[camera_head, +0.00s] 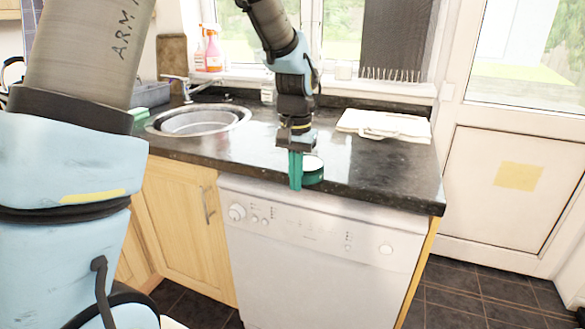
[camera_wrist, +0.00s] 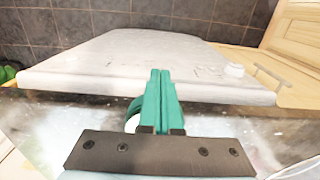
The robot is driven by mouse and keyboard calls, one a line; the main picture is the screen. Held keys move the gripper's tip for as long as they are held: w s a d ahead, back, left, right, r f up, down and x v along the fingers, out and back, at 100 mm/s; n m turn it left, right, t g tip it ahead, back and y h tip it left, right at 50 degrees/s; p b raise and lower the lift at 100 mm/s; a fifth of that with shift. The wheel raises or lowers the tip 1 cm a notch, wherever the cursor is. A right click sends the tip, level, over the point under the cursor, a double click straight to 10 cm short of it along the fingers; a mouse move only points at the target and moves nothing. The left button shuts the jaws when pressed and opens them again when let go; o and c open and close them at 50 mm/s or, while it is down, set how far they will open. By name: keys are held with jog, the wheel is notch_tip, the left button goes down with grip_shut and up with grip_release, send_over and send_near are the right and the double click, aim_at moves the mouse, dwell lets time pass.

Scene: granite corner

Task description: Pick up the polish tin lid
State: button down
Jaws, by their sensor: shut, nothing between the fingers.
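The polish tin lid (camera_head: 314,175) appears as a small round thing with a dark green side and a pale top. It sits on the dark granite worktop near the front edge, above the dishwasher. My gripper (camera_head: 296,185) points down with its green fingers closed together and empty, just left of the lid. The fingers hide part of the lid's left side. In the wrist view, my gripper (camera_wrist: 161,74) is shut and a green and white part of the lid (camera_wrist: 132,122) shows beside the fingers, mostly hidden. I cannot tell whether they touch.
A round steel sink (camera_head: 200,121) lies to the left in the worktop (camera_head: 385,170). A white board-like item (camera_head: 385,125) lies at the back right. The white dishwasher (camera_head: 310,235) is below the front edge.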

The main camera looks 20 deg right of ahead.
jog(key=shift+w+d, duration=0.55)
jog(key=shift+w, duration=0.05)
